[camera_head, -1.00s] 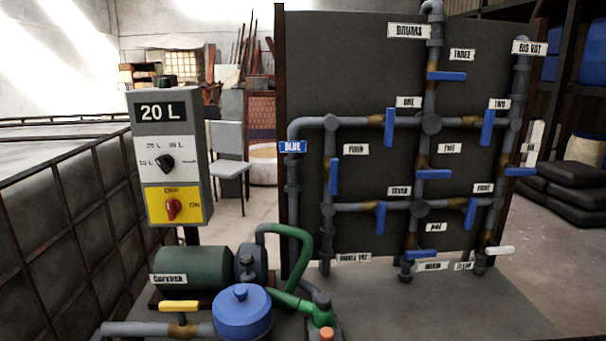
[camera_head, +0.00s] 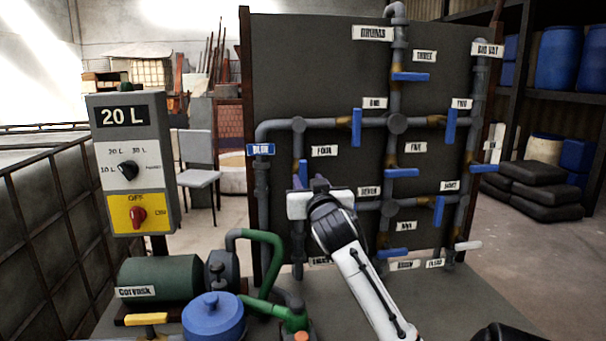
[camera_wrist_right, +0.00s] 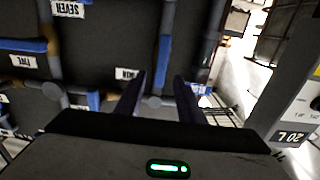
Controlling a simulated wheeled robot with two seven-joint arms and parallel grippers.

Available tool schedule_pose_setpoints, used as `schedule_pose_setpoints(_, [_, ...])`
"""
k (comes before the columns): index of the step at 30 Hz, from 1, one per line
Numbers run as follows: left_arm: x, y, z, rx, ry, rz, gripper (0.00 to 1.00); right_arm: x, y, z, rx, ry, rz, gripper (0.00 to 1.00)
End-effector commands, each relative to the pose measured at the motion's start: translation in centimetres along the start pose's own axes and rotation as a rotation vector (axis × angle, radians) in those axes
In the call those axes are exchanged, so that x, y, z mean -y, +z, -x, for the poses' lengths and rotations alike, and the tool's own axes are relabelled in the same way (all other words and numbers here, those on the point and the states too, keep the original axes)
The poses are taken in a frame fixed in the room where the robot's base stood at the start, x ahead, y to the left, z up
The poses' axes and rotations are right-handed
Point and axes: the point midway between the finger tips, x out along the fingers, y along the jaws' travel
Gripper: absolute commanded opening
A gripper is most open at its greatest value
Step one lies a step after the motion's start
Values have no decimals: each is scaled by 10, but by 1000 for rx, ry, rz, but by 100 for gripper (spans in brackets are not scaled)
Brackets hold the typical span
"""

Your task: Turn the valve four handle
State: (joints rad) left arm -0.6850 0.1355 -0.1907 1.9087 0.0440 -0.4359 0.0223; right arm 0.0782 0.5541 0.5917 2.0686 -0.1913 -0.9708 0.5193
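The valve four handle (camera_head: 303,170) is a blue lever on the left vertical pipe, left of the FOUR label (camera_head: 323,151). It points up and down, along its pipe, and its lower part is hidden behind my right gripper (camera_head: 309,184) in the head view. In the right wrist view, which is upside down, the handle (camera_wrist_right: 163,62) shows between the two dark fingertips of my right gripper (camera_wrist_right: 159,78). The fingers are apart, with a gap on both sides of the handle; contact cannot be told. My left gripper is not in view.
The dark board (camera_head: 330,70) carries grey pipes and several other blue handles, with the handle by the SEVEN label close to the right hand. A control box (camera_head: 130,165), green pump (camera_head: 160,277) and blue-lidded pot (camera_head: 213,318) stand at lower left.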

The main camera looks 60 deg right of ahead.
Motion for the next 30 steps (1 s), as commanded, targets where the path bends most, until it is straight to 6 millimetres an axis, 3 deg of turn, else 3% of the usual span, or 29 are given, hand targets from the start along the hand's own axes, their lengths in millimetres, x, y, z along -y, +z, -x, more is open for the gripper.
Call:
schedule_pose_setpoints(6, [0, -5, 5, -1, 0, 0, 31, 1, -1, -42, 1, -1, 3, 35])
schedule_pose_setpoints(12, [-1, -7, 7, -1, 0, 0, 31, 1, 0, -66, 2, -2, 2, 35])
schedule_pose_setpoints(25, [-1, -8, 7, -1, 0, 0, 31, 1, 1, -75, 1, -3, 3, 35])
schedule_pose_setpoints(30, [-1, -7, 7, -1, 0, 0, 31, 2, 1, -75, 2, -3, 3, 6])
